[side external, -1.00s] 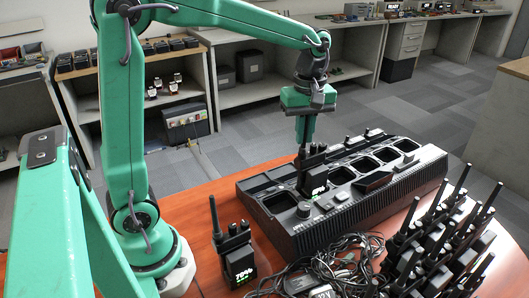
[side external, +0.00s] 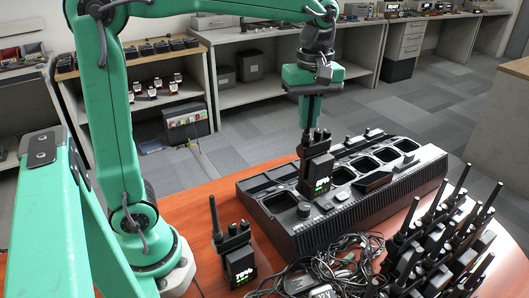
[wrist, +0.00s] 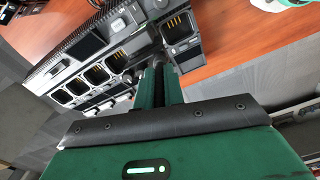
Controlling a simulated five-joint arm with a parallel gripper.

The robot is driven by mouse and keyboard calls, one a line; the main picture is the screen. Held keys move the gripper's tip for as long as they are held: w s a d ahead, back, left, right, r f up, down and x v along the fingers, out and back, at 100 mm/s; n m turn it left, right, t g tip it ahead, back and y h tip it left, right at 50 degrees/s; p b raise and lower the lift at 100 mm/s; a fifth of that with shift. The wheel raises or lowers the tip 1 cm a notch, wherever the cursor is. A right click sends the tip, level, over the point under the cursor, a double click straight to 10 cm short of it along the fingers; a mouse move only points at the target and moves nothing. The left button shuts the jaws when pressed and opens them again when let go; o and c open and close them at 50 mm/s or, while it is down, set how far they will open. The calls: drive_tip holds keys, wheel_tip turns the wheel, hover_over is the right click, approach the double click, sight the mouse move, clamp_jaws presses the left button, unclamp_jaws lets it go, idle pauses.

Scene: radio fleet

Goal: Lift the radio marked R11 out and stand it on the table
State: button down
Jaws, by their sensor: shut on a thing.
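A black radio (side external: 317,172) with a small green-lit display hangs upright from my gripper (side external: 312,128) in the side view. My gripper is shut on its upper part. The radio is over the left half of the long black charger (side external: 350,213); I cannot tell whether its base is fully clear of its pocket. Its marking is too small to read. In the wrist view my gripper's fingers (wrist: 165,85) point toward the charger (wrist: 122,62), which has several empty pockets with gold contacts. The held radio is mostly hidden there.
Another radio (side external: 236,247) with a lit display stands on the red-brown table (side external: 200,205), left of the charger. Tangled black cables (side external: 325,268) lie in front. Several radios with antennas (side external: 440,245) stand crowded at the right. Bare table shows between the standing radio and the charger.

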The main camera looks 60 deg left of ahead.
drive_tip(key=s+d+r, duration=0.4)
drive_tip(key=d, duration=0.2)
drive_tip(key=shift+d+r, duration=0.4)
drive_tip(key=shift+r, duration=0.1)
idle(0.3)
drive_tip(key=shift+r, duration=2.25)
drive_tip(key=s+a+m, duration=1.2)
drive_tip(key=a+m, duration=0.4)
drive_tip(key=m, duration=0.2)
wheel_tip(320, 180, down, 10)
drive_tip(key=shift+a, duration=0.25)
